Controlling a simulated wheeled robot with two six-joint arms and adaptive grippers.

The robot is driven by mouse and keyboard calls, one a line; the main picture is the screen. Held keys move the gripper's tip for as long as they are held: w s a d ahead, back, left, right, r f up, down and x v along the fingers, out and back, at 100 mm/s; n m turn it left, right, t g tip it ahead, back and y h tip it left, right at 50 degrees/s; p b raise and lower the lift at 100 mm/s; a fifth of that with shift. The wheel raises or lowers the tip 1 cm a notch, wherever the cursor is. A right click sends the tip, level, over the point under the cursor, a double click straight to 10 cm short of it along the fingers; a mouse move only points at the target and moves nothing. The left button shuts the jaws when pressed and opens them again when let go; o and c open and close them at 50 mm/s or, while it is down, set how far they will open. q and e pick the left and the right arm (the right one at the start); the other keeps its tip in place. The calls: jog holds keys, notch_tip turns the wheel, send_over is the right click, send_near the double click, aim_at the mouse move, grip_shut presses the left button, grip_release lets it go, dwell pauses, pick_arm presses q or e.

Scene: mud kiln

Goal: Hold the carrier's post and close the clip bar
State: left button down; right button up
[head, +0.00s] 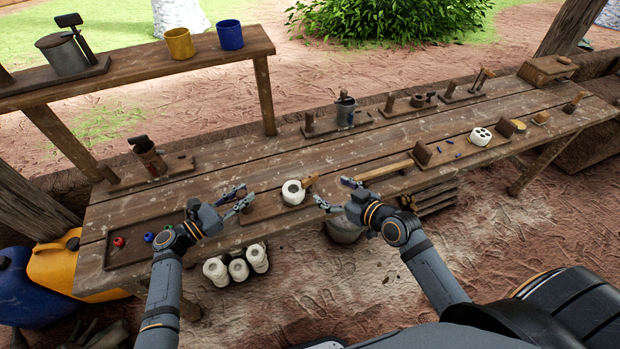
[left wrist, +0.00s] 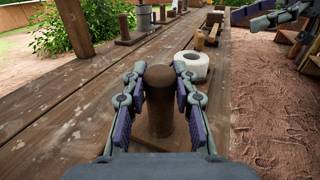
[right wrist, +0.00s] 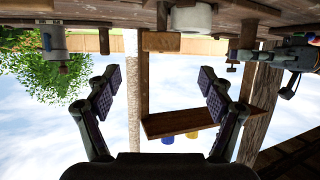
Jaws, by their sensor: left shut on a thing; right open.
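The carrier's dark wooden post (left wrist: 160,100) stands upright between the fingers of my left gripper (left wrist: 160,85), which is shut on it. In the head view my left gripper (head: 238,198) is at the left end of the carrier's board (head: 262,213). A white ring-shaped piece (head: 293,192) sits on the board to the right of the post. A light wooden bar (head: 310,180), perhaps the clip bar, sticks up beside the white piece; its exact position is unclear. My right gripper (head: 335,193) is open and empty, to the right of the white piece at the bench's front edge.
A tray (head: 115,259) with small coloured pieces lies at the bench's left end. A long-handled wooden tool (head: 387,170) lies to the right. Other carriers with posts and metal parts line the back. White rolls (head: 237,269) and a bucket (head: 345,230) are below the front edge.

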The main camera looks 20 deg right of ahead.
aim_at(311, 179)
jog(key=x, duration=1)
jog(key=shift+w+a, duration=0.25)
jog(key=shift+a, duration=0.05)
